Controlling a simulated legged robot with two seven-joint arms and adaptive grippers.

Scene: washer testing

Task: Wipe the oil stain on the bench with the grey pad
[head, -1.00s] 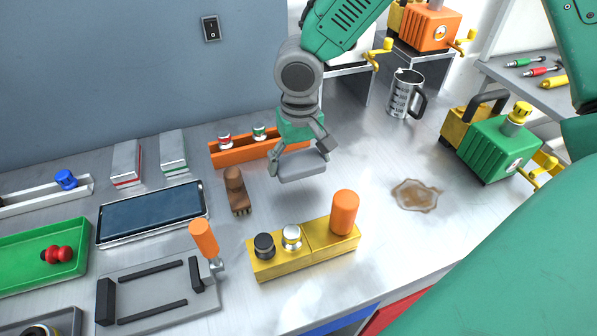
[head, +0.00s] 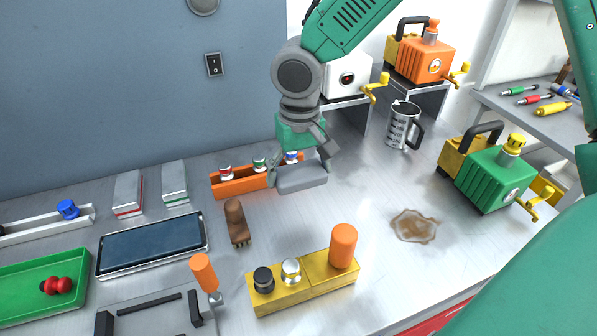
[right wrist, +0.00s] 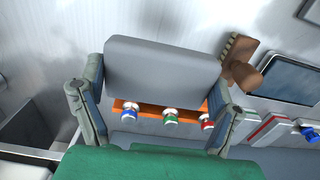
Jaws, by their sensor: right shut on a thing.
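My right gripper (head: 300,165) is shut on the grey pad (head: 301,177) and holds it above the bench, in front of the orange rack. In the right wrist view the grey pad (right wrist: 162,68) sits between the two fingers. The brown oil stain (head: 414,226) lies on the bench (head: 350,215), right of and nearer than the pad, and apart from it. My left gripper is not in view.
A yellow block (head: 303,283) with knobs stands left of the stain. A brown brush (head: 236,221) and an orange rack (head: 232,184) are near the pad. A metal jug (head: 401,126) and a green machine (head: 493,178) stand behind the stain. Bench around the stain is clear.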

